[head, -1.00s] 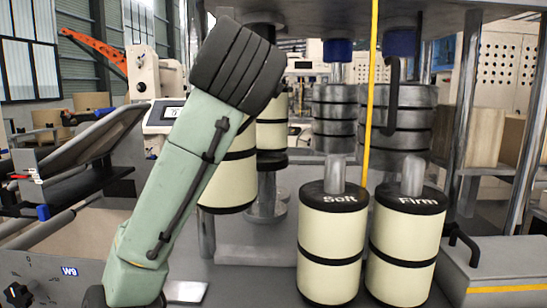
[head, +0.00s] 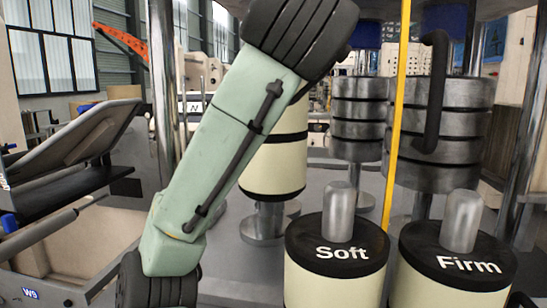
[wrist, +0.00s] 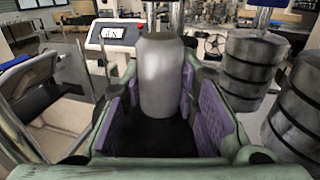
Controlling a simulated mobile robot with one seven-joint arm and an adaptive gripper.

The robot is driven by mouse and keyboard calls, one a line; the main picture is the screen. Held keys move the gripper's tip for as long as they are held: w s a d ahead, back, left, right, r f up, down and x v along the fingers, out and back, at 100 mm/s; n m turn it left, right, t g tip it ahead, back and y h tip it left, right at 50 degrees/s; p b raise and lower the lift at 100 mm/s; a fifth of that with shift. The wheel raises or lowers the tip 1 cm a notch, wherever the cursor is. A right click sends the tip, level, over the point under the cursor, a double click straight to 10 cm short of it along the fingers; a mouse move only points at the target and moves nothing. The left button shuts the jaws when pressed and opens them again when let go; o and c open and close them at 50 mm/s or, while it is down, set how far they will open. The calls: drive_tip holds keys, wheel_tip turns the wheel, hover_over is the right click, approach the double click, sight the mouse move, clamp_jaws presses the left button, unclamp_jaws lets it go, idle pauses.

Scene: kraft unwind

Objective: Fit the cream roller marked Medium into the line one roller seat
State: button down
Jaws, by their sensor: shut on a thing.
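In the wrist view my gripper (wrist: 160,110) has its purple pads on either side of the grey metal stub of a roller (wrist: 162,75). The roller's black top shows below the stub, but no marking is readable. In the head view a cream roller with black bands (head: 274,165) hangs upright behind my green arm, which hides its top and my gripper. A grey post with a round foot (head: 266,222) shows below and behind it. I cannot tell whether this is the line one seat, or whether they touch.
Cream rollers marked Soft (head: 337,245) and Firm (head: 460,262) stand close in front at the right. Stacked grey metal cylinders (head: 440,130) stand behind them. A yellow upright strip (head: 398,110) crosses the view. A tilted dark panel (head: 75,140) is at the left.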

drive_tip(key=shift+w+r+p, duration=0.2)
drive_tip(key=shift+w+p, duration=0.1)
drive_tip(key=shift+w, duration=0.2)
drive_tip(key=w+a+f+p, duration=0.1)
drive_tip(key=w+p, duration=0.5)
drive_tip(key=w, duration=1)
drive_tip(key=shift+w+f+p, duration=0.25)
drive_tip(key=shift+w+p, duration=0.1)
drive_tip(key=shift+w, duration=0.05)
drive_tip(key=shift+a, duration=0.1)
drive_tip(key=c, duration=1.2)
unclamp_jaws()
drive_tip(key=shift+f, duration=0.2)
drive_tip(key=shift+c, duration=0.2)
drive_tip(key=s+b, duration=0.1)
drive_tip(key=s, duration=0.3)
drive_tip(key=s+b, duration=0.2)
drive_tip(key=s, duration=0.2)
drive_tip(key=s+b, duration=0.2)
drive_tip(key=s, duration=0.2)
drive_tip(key=shift+d, duration=0.4)
